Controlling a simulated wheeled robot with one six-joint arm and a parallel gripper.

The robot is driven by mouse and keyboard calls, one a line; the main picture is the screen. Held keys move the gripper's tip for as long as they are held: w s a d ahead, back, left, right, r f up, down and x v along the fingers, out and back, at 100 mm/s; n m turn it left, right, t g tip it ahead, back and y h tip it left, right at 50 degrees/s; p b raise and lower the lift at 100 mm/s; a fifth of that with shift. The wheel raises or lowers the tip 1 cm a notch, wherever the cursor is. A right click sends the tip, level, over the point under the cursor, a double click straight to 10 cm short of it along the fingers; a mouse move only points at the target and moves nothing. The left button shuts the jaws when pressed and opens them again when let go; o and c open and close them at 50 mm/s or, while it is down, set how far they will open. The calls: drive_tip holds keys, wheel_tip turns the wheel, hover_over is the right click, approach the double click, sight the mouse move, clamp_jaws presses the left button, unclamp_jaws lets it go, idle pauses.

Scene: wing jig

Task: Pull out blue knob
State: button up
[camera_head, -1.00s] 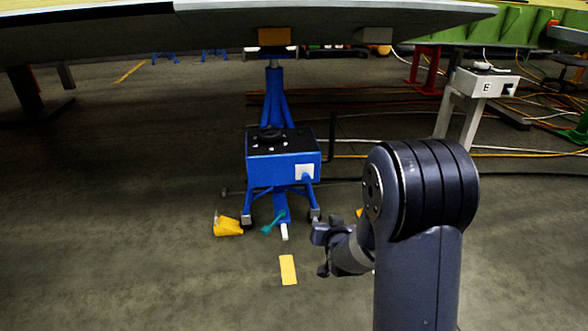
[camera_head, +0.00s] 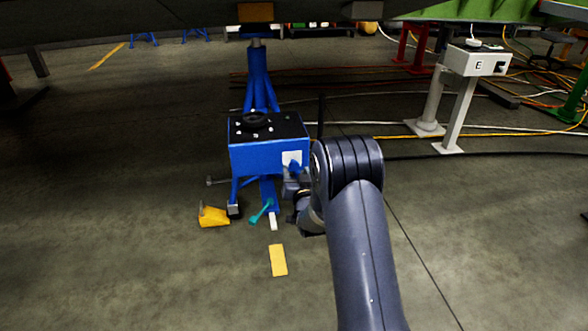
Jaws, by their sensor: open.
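The blue jack (camera_head: 262,158) stands on the floor at the middle, with a box-shaped body and a black top. A white plate (camera_head: 291,157) is on the right of its front face. A small blue knob (camera_head: 295,166) shows at the lower right of this plate, small and partly hard to make out. My gripper (camera_head: 291,183) is just below and in front of the plate, by the box's lower right corner. It is open, and I see nothing between its fingers. Whether it touches the jack I cannot tell.
A yellow chock (camera_head: 214,217) and a teal handle (camera_head: 261,212) lie low in front of the jack. The wing (camera_head: 160,18) hangs overhead. A white stand (camera_head: 462,90) and cables are at the right. The floor at the left is clear.

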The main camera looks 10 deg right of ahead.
sight(295, 167)
drive_tip(key=shift+w+b, duration=0.45)
drive_tip(key=shift+w, duration=1.6)
drive_tip(key=shift+c, duration=0.4)
clamp_jaws()
